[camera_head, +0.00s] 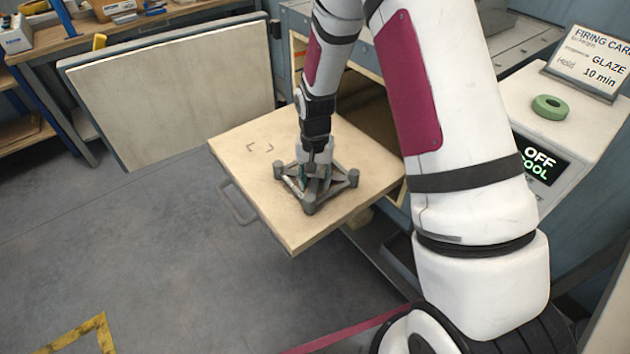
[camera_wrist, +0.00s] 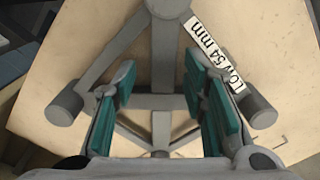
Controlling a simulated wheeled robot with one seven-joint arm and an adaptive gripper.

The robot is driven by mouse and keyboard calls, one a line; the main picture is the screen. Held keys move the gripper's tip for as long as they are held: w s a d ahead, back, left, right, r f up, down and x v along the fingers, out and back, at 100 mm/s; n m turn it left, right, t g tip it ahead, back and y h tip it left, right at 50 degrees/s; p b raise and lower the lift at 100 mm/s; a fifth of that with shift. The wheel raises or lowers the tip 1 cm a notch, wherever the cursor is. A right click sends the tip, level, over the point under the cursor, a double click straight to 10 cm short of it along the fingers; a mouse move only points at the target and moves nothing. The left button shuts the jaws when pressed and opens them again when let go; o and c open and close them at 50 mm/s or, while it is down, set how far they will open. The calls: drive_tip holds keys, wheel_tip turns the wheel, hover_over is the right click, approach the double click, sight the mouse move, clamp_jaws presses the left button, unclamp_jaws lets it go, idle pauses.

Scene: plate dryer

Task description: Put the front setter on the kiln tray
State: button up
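The grey setter (camera_head: 346,179), an open frame with round posts at its corners, stands on the pale kiln tray (camera_head: 237,152), which is pulled out of the kiln. In the wrist view the setter (camera_wrist: 162,30) shows its crossing bars and a white label reading "LOW 54 mm". My gripper (camera_head: 316,178) points down over the middle of the setter. In the wrist view my gripper's teal-padded fingers (camera_wrist: 161,75) are apart, with the setter's bars between and below them and a visible gap. The arm hides part of the setter in the head view.
Black corner marks (camera_head: 260,148) lie on the bare back left of the tray. A tray handle (camera_head: 236,205) sticks out at the left. The open kiln door (camera_head: 170,95) stands behind left.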

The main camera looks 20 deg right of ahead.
sight(315, 185)
drive_tip(key=s+r+n+t, duration=0.1)
drive_tip(key=s+r, duration=0.2)
drive_tip(key=r, duration=0.6)
drive_tip(key=s+r+n, duration=0.1)
drive_tip(key=s+r, duration=0.2)
drive_tip(key=r, duration=0.6)
drive_tip(key=s+r+t, duration=0.1)
drive_tip(key=s+r, duration=0.3)
drive_tip(key=r, duration=0.5)
drive_tip(key=s+r+n+t, duration=0.1)
drive_tip(key=s+r, duration=0.1)
drive_tip(key=s, duration=0.6)
drive_tip(key=s+r+n+t, duration=0.1)
drive_tip(key=s+r+n, duration=0.1)
drive_tip(key=s, duration=0.5)
drive_tip(key=shift+s+d+r+t, duration=0.15)
drive_tip(key=shift+s+r+t, duration=0.25)
drive_tip(key=shift+r, duration=0.3)
drive_tip(key=shift+c, duration=0.7)
drive_tip(key=shift+w+d, duration=0.1)
